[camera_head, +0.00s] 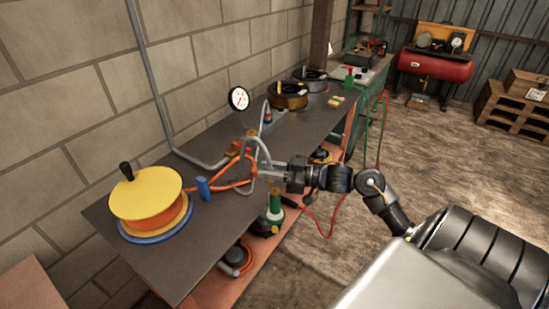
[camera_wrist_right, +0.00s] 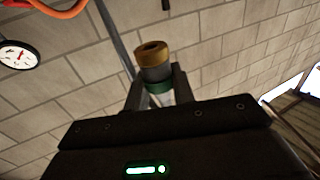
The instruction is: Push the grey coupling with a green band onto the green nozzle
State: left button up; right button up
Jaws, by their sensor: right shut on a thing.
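My right gripper (camera_head: 263,170) reaches in from the right over the front part of the dark bench. In the right wrist view its fingers (camera_wrist_right: 157,88) are shut on the grey coupling (camera_wrist_right: 154,72), which has a green band low down, between the fingers, and a brass-coloured end pointing away from the gripper. In the head view the coupling is too small to make out clearly; a grey hose (camera_head: 246,143) loops up close to the gripper. I cannot pick out the green nozzle with certainty in either view. My left gripper is not in view.
A yellow-orange reel (camera_head: 147,198) and a blue clip (camera_head: 203,188) sit on the bench (camera_head: 182,255) at left. A pressure gauge (camera_head: 238,99) stands behind.

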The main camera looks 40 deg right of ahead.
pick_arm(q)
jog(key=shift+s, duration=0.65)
pick_arm(e)
jog(key=shift+w+d+r, duration=0.1)
jog(key=shift+d+r, duration=0.3)
jog(key=shift+d, duration=0.25)
jog(key=shift+w+d+r, duration=0.1)
jog(key=shift+d+r, duration=0.3)
jog(key=shift+d, duration=0.2)
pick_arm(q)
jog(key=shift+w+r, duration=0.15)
pick_arm(e)
jog(key=b, duration=0.3)
send_over(276, 189)
jog(key=shift+f, duration=2.85)
pick_arm(q)
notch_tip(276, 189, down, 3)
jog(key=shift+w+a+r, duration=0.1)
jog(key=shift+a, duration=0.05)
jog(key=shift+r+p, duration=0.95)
jog(key=shift+p, duration=0.2)
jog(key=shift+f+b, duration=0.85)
pick_arm(e)
jog(key=shift+f, duration=1.35)
jog(key=o, duration=1.1)
